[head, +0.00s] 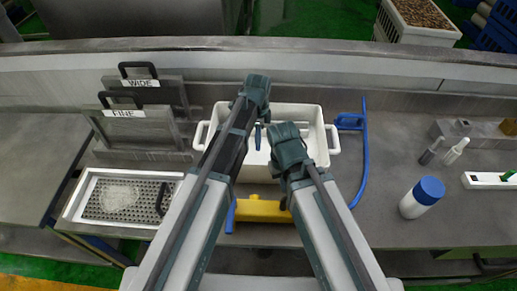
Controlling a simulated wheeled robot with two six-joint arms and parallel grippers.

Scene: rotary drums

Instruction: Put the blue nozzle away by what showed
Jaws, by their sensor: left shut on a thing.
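My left gripper (259,118) is over the white tub (311,116). It is shut on a small blue piece, which looks like the blue nozzle (258,137), hanging down over the tub. My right gripper (284,165) is lower, over the tub's right part; its fingertips are hard to make out. Two grey panels with black handles stand at the back left: one labelled WIDE (172,92) and one labelled FINE (138,131). A perforated tray (95,205) with a whitish patch lies in front of them.
A blue hose (364,150) lies right of the tub. A yellow block (262,209) sits in front of it. A white bottle with blue cap (413,205), two small bottles (453,151) and a white strip (482,181) are at right. Clear counter lies between hose and bottles.

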